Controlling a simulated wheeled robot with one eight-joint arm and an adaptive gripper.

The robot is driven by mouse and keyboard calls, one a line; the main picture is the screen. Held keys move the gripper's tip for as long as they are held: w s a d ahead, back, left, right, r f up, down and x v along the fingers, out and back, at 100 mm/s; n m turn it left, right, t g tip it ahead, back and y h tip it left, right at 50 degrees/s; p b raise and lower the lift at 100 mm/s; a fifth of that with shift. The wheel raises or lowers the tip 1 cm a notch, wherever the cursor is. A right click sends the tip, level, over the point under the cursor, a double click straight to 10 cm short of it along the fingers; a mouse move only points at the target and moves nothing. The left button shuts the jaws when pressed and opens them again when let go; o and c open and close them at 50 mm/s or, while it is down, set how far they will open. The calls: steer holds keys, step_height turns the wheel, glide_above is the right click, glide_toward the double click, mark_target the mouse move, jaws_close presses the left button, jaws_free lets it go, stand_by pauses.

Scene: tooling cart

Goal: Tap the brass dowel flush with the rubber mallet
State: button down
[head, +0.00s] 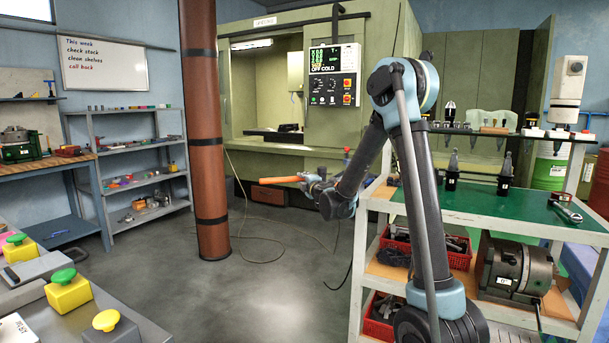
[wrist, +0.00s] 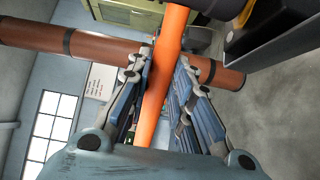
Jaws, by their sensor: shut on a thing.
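My gripper (head: 308,182) is held out in the air left of the cart in the head view. It is shut on the mallet's orange handle (head: 280,180), which sticks out to the left, nearly level. In the wrist view the handle (wrist: 157,100) runs between the two fingers of my gripper (wrist: 165,62). A dark part at the handle's upper end (wrist: 214,6) looks like the mallet head, cut off by the frame edge. In the head view the head is not clearly seen, perhaps behind my arm. I cannot make out the brass dowel in either view.
The cart's green top (head: 480,205) holds black tool holders (head: 452,172) and a wrench (head: 566,209). A chuck (head: 515,268) and red baskets (head: 440,250) sit below. A brown pillar (head: 204,130) stands left of my gripper. Open floor (head: 275,280) lies between.

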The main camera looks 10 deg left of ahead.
step_height(320, 180, up, 7)
steer(key=shift+f, duration=0.15)
stand_by(0.4)
